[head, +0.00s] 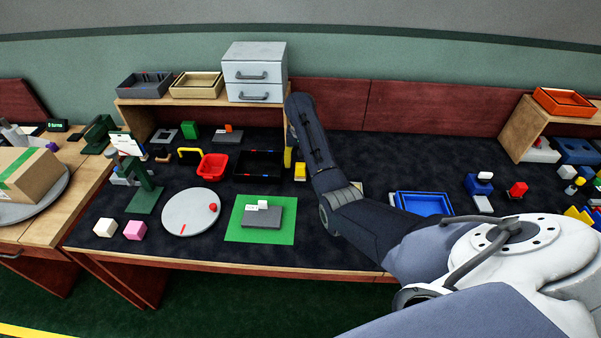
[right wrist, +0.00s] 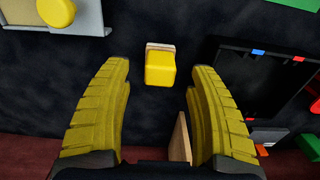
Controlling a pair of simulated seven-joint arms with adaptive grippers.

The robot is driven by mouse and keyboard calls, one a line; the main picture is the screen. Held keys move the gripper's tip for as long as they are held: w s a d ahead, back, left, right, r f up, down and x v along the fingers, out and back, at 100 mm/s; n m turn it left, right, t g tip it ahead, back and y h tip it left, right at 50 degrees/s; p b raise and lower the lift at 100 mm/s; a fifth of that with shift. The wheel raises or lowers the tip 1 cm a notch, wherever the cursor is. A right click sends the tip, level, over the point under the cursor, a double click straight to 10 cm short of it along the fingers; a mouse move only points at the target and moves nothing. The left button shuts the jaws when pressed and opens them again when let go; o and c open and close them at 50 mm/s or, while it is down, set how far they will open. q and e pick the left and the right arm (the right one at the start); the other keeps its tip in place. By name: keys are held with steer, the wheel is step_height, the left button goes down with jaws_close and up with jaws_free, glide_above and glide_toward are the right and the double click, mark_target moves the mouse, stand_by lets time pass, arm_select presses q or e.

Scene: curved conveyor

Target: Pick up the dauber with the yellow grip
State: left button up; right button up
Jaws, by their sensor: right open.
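A small yellow block-shaped grip on a pale, brown-edged base, which looks like the dauber (right wrist: 161,68), stands on the dark mat. It lies between and slightly beyond my fingertips in the right wrist view. In the head view the yellow dauber (head: 300,171) is just right of the black tray. My right gripper (head: 288,158) is open and empty, its yellow fingers pointing down close to the dauber. They appear on either side of it, with no visible contact. My left gripper is not in view.
A black tray (head: 260,165) with coloured marks stands left of the dauber. In the right wrist view a grey plate (right wrist: 88,18) carries a rounded yellow thing (right wrist: 57,11). A green mat (head: 287,230) with a grey block lies nearer me. A wooden shelf (head: 205,102) stands behind.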

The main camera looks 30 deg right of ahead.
mark_target(300, 164)
steer(key=shift+f, duration=2.1)
steer(key=c, duration=1.3)
